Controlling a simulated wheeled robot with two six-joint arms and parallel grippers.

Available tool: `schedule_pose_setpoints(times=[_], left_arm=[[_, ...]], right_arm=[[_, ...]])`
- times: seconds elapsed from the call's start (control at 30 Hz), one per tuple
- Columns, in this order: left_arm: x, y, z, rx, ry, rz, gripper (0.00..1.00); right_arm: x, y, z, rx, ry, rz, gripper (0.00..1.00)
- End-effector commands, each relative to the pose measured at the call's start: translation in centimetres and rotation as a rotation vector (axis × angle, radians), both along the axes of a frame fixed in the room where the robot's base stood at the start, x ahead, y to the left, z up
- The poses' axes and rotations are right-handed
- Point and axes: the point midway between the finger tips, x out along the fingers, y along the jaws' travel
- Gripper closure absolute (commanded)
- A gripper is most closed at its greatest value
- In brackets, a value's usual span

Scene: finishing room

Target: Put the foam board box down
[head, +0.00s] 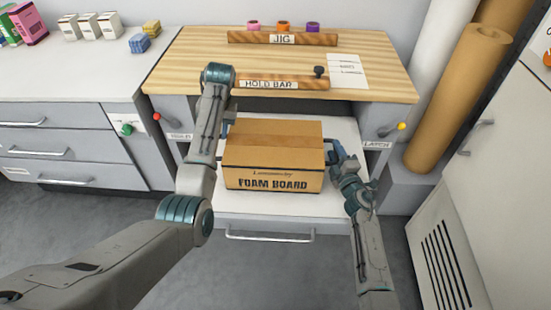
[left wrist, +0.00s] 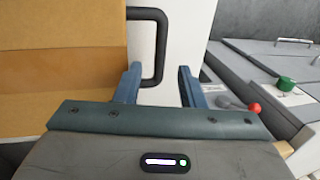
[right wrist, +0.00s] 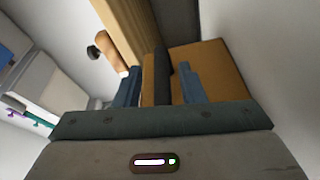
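The foam board box (head: 272,157) is a closed brown carton labelled "FOAM BOARD". It sits level on the white pull-out shelf (head: 270,206) under the wooden bench, apparently resting on it. My left gripper (left wrist: 158,78) is at the box's left side. Its fingers are spread, with the black side handle (left wrist: 161,45) between them and a gap visible. My right gripper (head: 338,152) is at the box's right side. In the right wrist view its fingers (right wrist: 158,78) stand apart on either side of the dark handle (right wrist: 163,68). My left arm hides the left gripper in the head view.
The wooden bench (head: 190,75) behind carries a hold bar (head: 283,83), a jig bar (head: 283,38) and a paper (head: 346,70). Grey drawers (head: 60,145) stand left, paper rolls (head: 458,95) and a cabinet (head: 500,150) right. Bare shelf shows in front of the box.

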Motion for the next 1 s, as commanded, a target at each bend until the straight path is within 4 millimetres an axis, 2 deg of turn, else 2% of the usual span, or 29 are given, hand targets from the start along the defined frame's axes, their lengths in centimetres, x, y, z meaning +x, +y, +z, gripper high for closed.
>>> schedule_pose_setpoints(times=[0.17, 0.4, 0.6, 0.8, 1.0], left_arm=[[0.0, 0.0, 0.2, 0.000, 0.000, 0.000, 0.64], [0.0, 0.0, 0.2, 0.000, 0.000, 0.000, 0.64], [0.0, 0.0, 0.2, 0.000, 0.000, 0.000, 0.64], [0.0, 0.0, 0.2, 0.000, 0.000, 0.000, 0.64], [0.0, 0.0, 0.2, 0.000, 0.000, 0.000, 0.64]], right_arm=[[-2.0, -0.6, -0.3, -0.002, 0.002, -0.001, 0.64], [-6.9, -2.1, -0.5, -0.002, 0.003, -0.001, 0.64], [-10.0, -3.1, -0.6, -0.001, 0.002, -0.001, 0.64], [-11.3, -3.5, -0.6, 0.000, 0.001, 0.000, 0.64], [-11.4, -3.5, -0.6, 0.000, 0.000, 0.000, 0.64]])
